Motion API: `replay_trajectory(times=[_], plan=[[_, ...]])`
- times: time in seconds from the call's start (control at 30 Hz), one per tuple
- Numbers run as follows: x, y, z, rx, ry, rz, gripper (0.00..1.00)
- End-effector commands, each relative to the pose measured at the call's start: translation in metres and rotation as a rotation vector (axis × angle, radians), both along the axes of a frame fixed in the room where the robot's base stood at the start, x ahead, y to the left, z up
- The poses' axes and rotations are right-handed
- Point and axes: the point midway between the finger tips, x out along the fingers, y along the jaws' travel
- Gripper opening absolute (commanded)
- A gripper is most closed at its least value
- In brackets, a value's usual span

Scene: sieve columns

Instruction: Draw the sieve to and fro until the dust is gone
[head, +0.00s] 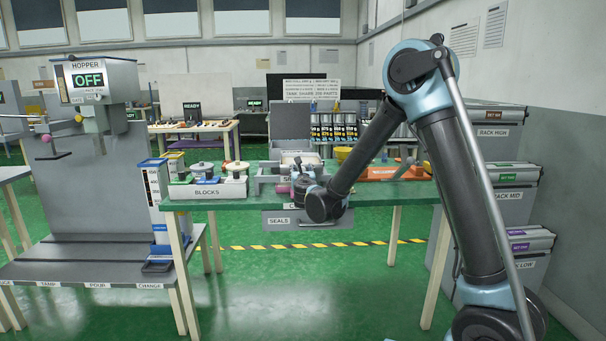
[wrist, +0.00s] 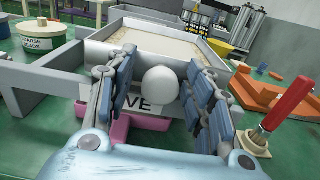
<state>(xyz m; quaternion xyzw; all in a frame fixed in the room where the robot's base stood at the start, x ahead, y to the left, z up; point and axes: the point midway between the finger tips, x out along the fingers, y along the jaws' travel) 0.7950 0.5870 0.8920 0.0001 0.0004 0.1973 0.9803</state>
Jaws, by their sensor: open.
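The sieve (wrist: 124,34) is a pale grey box frame in the wrist view, with a layer of beige material (wrist: 165,38) inside. A round white knob (wrist: 161,86) sticks out from its near side, above a partly covered label ending in "VE". My gripper (wrist: 162,68) is open, one finger on each side of the knob; I cannot tell whether either finger touches it. In the head view, my gripper (head: 300,174) is over the green table's near side, and my arm hides part of the sieve.
On the green table (head: 230,200) stand a blocks tray (head: 208,191) and an orange tray (head: 380,174). A pink tray (wrist: 140,133) lies below the knob. A red-handled tool (wrist: 287,103) stands at right in the wrist view. The hopper (head: 100,77) reads OFF.

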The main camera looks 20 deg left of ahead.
Motion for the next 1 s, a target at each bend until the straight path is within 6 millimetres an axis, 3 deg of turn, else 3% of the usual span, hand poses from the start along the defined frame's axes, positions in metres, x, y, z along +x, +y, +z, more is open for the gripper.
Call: replay_trajectory(times=[0.27,0.7,1.0], plan=[[-0.019,-0.006,0.000,0.000,0.000,0.003,0.48],[-0.091,-0.038,-0.001,0.001,0.001,0.003,0.48],[-0.110,-0.046,-0.001,0.001,0.001,0.001,0.48]])
